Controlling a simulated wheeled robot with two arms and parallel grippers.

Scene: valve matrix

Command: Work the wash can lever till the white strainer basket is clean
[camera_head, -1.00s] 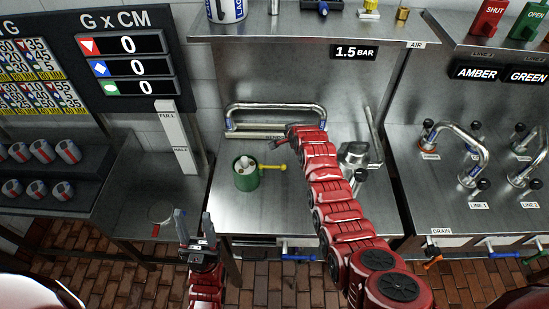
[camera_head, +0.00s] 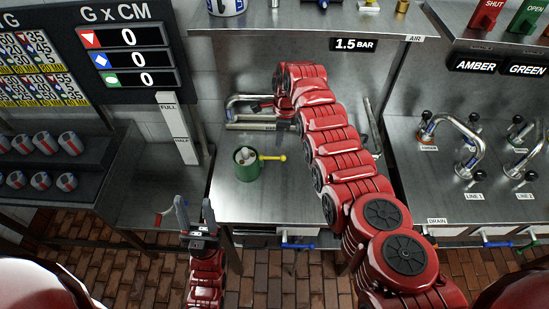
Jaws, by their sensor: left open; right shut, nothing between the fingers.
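The green wash can (camera_head: 246,170) stands on the steel counter, with white lumps (camera_head: 243,156) inside it. Its yellow lever (camera_head: 272,158) sticks out to the right. I cannot tell whether the white lumps are the strainer basket, or how clean they are. My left gripper (camera_head: 195,212) is open and empty, in front of the counter, below and left of the can. My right gripper (camera_head: 262,106) is shut and empty, above and behind the can near the bent pipe, apart from the lever. The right arm hides much of it.
A bent steel pipe (camera_head: 240,103) runs along the back of the counter. A small item with a red handle (camera_head: 169,212) lies on the left side table, partly behind my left gripper. Valves (camera_head: 425,130) stand on the right counter. Bare counter lies around the can.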

